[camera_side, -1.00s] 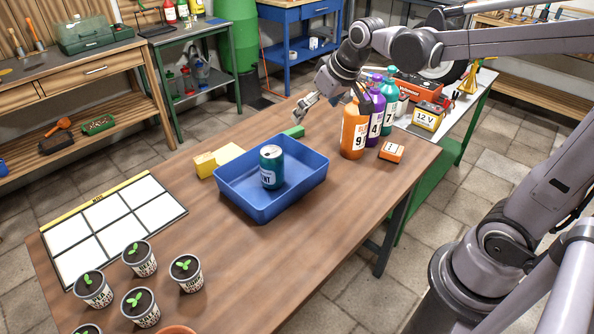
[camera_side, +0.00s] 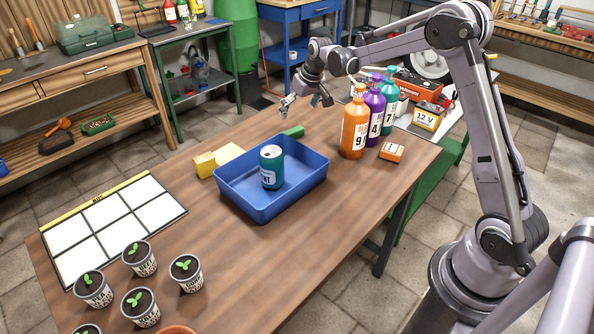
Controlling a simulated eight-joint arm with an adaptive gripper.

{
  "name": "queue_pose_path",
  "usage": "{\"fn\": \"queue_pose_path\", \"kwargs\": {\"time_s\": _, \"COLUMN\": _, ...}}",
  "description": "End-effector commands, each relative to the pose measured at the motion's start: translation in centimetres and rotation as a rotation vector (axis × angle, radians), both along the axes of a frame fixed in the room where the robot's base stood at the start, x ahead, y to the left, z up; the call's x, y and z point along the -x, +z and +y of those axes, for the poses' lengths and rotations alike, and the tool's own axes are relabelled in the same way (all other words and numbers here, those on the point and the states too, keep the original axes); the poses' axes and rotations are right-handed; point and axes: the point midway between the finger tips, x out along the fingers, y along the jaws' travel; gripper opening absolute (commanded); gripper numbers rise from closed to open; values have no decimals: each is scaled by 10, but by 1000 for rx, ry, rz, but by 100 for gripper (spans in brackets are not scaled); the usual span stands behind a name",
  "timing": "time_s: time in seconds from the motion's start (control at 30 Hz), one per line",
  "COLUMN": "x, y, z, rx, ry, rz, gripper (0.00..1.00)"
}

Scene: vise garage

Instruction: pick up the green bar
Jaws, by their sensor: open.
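The green bar (camera_side: 293,131) lies on the wooden table just behind the far edge of the blue tray. It is small, and the tray rim may hide part of it. My gripper (camera_side: 303,107) is open and empty, above and slightly right of the bar, pointing down with its fingers spread. It is apart from the bar.
The blue tray (camera_side: 245,210) holds a teal can (camera_side: 271,167). Orange (camera_side: 356,122), purple (camera_side: 375,112) and teal (camera_side: 389,97) bottles stand to the right, near an orange box (camera_side: 391,152). Yellow blocks (camera_side: 205,165) lie left. The table's middle front is clear.

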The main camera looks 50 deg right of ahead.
Motion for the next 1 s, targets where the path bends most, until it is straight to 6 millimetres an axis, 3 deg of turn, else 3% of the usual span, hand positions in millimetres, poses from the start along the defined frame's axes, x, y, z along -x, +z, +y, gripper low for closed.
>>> {"fn": "queue_pose_path", "kwargs": {"time_s": 0.2, "x": -12, "y": -30, "z": -2, "rx": 0, "ry": 0, "rz": 0, "gripper": 100}}
{"fn": "queue_pose_path", "kwargs": {"time_s": 0.53, "x": -20, "y": -51, "z": -4, "rx": 0, "ry": 0, "rz": 0, "gripper": 100}}
{"fn": "queue_pose_path", "kwargs": {"time_s": 0.8, "x": -33, "y": -82, "z": -9, "rx": 0, "ry": 0, "rz": -1, "gripper": 100}}
{"fn": "queue_pose_path", "kwargs": {"time_s": 1.0, "x": -36, "y": -91, "z": -9, "rx": 1, "ry": 0, "rz": -2, "gripper": 100}}
